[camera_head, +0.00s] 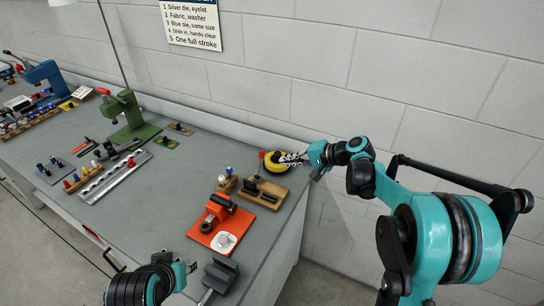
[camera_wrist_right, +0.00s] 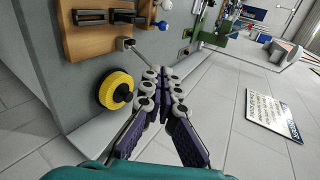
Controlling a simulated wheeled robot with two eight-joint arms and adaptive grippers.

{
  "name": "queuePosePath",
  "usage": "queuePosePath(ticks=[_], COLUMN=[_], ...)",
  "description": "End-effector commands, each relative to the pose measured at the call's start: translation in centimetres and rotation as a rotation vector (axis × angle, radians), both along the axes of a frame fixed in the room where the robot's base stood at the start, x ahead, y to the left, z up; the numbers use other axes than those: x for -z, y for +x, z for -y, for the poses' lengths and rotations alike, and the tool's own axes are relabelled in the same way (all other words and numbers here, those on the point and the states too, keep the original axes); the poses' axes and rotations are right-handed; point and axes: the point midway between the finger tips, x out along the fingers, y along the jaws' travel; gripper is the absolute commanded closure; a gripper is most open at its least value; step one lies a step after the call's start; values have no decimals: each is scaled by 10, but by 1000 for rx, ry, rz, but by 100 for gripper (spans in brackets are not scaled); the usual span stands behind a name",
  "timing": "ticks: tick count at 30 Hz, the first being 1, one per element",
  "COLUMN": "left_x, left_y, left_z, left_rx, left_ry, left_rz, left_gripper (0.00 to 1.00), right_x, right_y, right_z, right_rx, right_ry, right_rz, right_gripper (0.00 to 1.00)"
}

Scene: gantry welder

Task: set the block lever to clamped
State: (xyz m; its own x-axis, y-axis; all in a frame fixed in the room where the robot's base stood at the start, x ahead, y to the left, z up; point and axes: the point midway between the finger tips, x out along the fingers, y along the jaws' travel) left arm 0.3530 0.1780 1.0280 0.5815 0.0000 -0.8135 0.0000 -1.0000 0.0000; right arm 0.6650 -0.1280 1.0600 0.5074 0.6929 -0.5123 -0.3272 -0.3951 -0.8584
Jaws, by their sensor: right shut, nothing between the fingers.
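My right gripper (camera_head: 292,159) is at the far right end of the bench, beside a yellow disc (camera_head: 273,165) with a dark centre. In the right wrist view its fingers (camera_wrist_right: 163,78) are shut and empty. There a small grey block (camera_wrist_right: 126,44) with a thin metal rod (camera_wrist_right: 142,57) stands beside the yellow disc (camera_wrist_right: 116,91); the rod runs toward the fingertips, and contact cannot be told. A red knob (camera_head: 262,154) shows by the disc. My left gripper (camera_head: 188,267) is low in the head view near a dark grey block (camera_head: 219,273); its opening is unclear. No clamped marking is readable.
A wooden board (camera_head: 263,192) with dark pieces lies just left of the right gripper. An orange tool (camera_head: 220,208), a green press (camera_head: 132,125) and a silver rail (camera_head: 116,177) stand on the bench (camera_head: 180,215). The block wall (camera_head: 320,60) is close behind.

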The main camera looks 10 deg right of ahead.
Motion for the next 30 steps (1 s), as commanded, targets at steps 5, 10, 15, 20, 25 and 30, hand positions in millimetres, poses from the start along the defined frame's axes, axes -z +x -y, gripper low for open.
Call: queuePosePath(ticks=[5,10,15,20,25,30], left_x=[3,5,7,8,9,9], left_y=[0,0,0,0,0,0], left_z=[0,0,0,0,0,0], left_rx=[0,0,0,0,0,0], left_ry=[0,0,0,0,0,0], left_rz=[0,0,0,0,0,0], left_gripper=[67,67,67,67,67,67], right_x=[20,41,65,85,98,101], right_y=[39,68,89,98,101,101], right_z=[13,28,47,62,72,75], right_rx=[15,22,23,17,11,9], right_ry=[157,308,454,565,634,657], right_rz=[-9,-12,-7,0,6,8], right_gripper=[100,100,100,100,100,100])
